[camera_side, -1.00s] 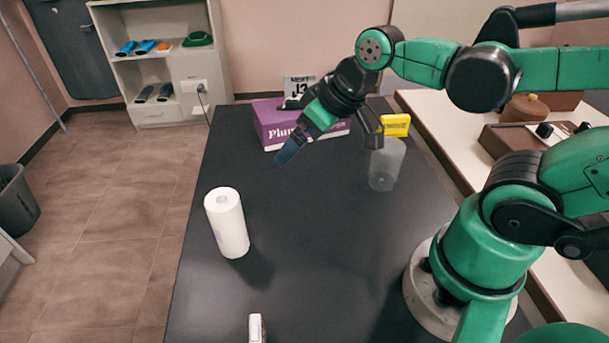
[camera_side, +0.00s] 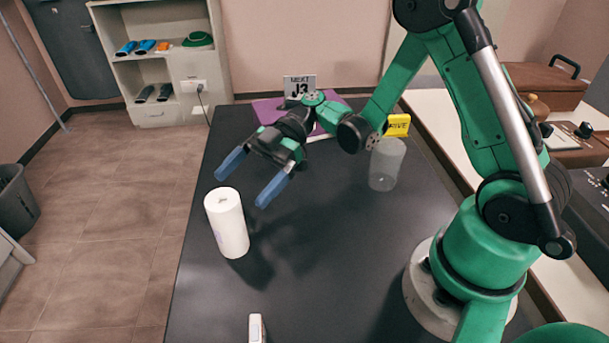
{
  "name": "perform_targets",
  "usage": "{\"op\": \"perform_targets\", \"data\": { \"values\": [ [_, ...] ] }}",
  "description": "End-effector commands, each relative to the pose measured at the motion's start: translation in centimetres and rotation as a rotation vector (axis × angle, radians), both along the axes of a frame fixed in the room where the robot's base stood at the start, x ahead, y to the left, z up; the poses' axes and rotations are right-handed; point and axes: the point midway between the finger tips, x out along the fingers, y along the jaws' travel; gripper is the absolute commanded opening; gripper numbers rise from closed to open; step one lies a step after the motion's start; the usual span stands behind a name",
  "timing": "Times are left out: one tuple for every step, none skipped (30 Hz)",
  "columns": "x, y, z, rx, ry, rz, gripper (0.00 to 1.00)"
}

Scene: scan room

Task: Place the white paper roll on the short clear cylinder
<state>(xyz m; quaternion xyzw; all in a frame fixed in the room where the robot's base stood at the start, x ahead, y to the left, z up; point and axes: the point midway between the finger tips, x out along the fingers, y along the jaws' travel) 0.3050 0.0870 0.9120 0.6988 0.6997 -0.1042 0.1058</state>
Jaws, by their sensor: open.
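The white paper roll (camera_side: 228,226) stands upright on the left side of the dark table. The short clear cylinder (camera_side: 385,168) stands upright at the back right of the table, just in front of a yellow box. My gripper (camera_side: 249,183) is open and empty, with two blue fingers spread wide. Its fingertips are above and just behind the roll in the picture, one near the roll's top and one to its right. I cannot tell whether either finger touches the roll; they look apart from it.
A purple box (camera_side: 268,110) and a sign reading "J3" (camera_side: 299,86) are at the table's back, partly behind my arm. A yellow box (camera_side: 398,126) stands behind the cylinder. A small white object (camera_side: 256,328) is at the front edge. The table's middle (camera_side: 330,260) is clear.

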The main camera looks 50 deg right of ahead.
Motion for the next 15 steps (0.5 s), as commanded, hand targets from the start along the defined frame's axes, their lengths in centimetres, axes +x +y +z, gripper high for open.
{"op": "perform_targets", "data": {
  "values": [
    [0.0,0.6,-0.2,0.002,-0.002,0.004,0.99],
    [0.0,1.0,-0.3,0.002,-0.001,0.006,0.99],
    [-0.1,1.6,-0.5,0.001,-0.001,0.004,0.99],
    [-0.1,2.0,-0.6,0.001,0.000,0.005,0.99],
    [-0.1,2.5,-0.7,0.001,0.000,0.005,0.99],
    [-0.1,3.0,-0.9,0.000,0.000,0.005,0.99],
    [0.0,3.4,-1.0,0.000,-0.001,0.004,0.99],
    [0.0,3.7,-1.1,0.000,0.000,0.003,0.99],
    [0.0,4.1,-1.2,0.000,0.001,0.004,0.99],
    [0.0,4.4,-1.3,-0.001,0.001,0.002,0.99],
    [0.0,4.6,-1.3,-0.001,0.001,0.001,0.99],
    [0.0,4.8,-1.4,-0.001,0.002,0.002,0.99],
    [0.0,4.8,-1.4,-0.001,0.001,0.001,0.99],
    [0.0,4.9,-1.5,-0.001,0.002,0.000,0.99],
    [0.0,4.9,-1.5,-0.001,0.002,-0.001,0.99]
  ]
}}
